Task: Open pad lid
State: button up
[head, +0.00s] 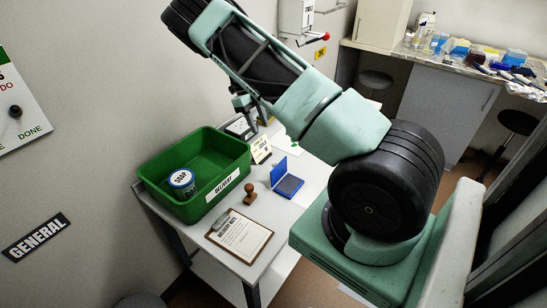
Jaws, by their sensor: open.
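The blue ink pad (289,187) lies on the white table, to the right of the green crate. Its blue lid (279,171) stands raised at the pad's left edge, so the pad looks open. My gripper (246,113) is small and partly hidden behind my arm. It is above the back part of the table, beyond the pad and up to its left, apart from the lid. It is open, and I see nothing held in it.
A wooden stamp (250,194) stands close left of the pad. A clipboard (240,236) lies in front. The green crate (215,194) holds a soap tub (182,182). Small cards (261,149) stand behind the pad. My arm crosses the view above the table's right side.

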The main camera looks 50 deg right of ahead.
aim_at(276, 170)
jog(key=p+x, duration=0.6)
jog(key=x, duration=0.9)
jog(key=shift+f, duration=0.15)
